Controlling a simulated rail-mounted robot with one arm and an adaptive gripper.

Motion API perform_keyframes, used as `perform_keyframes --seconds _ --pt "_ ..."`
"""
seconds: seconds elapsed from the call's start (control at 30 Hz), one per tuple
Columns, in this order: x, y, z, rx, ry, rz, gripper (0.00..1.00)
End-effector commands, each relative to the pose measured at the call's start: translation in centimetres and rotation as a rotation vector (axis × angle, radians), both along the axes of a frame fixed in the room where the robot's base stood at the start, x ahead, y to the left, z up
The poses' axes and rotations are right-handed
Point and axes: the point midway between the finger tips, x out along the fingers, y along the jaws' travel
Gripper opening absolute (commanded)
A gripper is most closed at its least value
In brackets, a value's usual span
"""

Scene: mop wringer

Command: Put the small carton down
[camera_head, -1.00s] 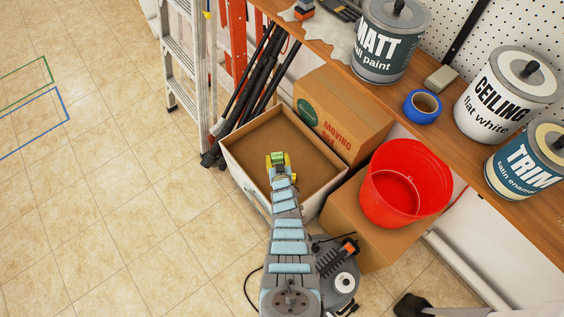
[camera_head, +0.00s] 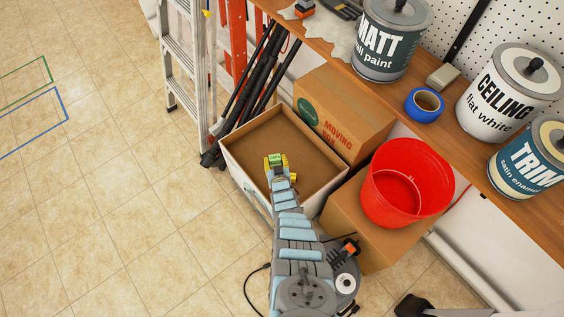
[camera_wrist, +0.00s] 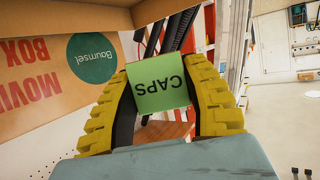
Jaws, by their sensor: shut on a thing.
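The small carton (camera_wrist: 158,86) is a green box marked CAPS, seen between the yellow fingers in the wrist view. In the head view the carton (camera_head: 277,160) shows as a small green patch at the arm's end. My gripper (camera_head: 278,163) is shut on it. In the head view the gripper appears over the front part of an open, brown-lined box (camera_head: 266,131). I cannot tell how high the carton is above the box floor. The carton's underside is hidden.
A closed moving box (camera_head: 345,115) stands behind the open box. A red bucket (camera_head: 404,185) sits on another carton (camera_head: 350,220) to the right. A ladder (camera_head: 186,65) and dark poles (camera_head: 250,95) stand at the left. Tiled floor (camera_head: 110,190) is clear. Paint cans line the shelf.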

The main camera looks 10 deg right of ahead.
Motion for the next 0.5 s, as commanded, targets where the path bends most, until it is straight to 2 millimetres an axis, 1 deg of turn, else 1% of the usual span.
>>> perform_keyframes --seconds 0.17,0.23,0.4,0.5 --pt "-0.5 0.5 -1.0 0.001 0.005 0.019 0.12" --pt "-0.6 0.7 -1.0 0.0 0.001 0.029 0.12" --pt "-1.7 1.4 -1.6 0.001 0.004 0.057 0.12" --pt "-2.4 1.7 -1.6 0.001 0.002 0.072 0.12"
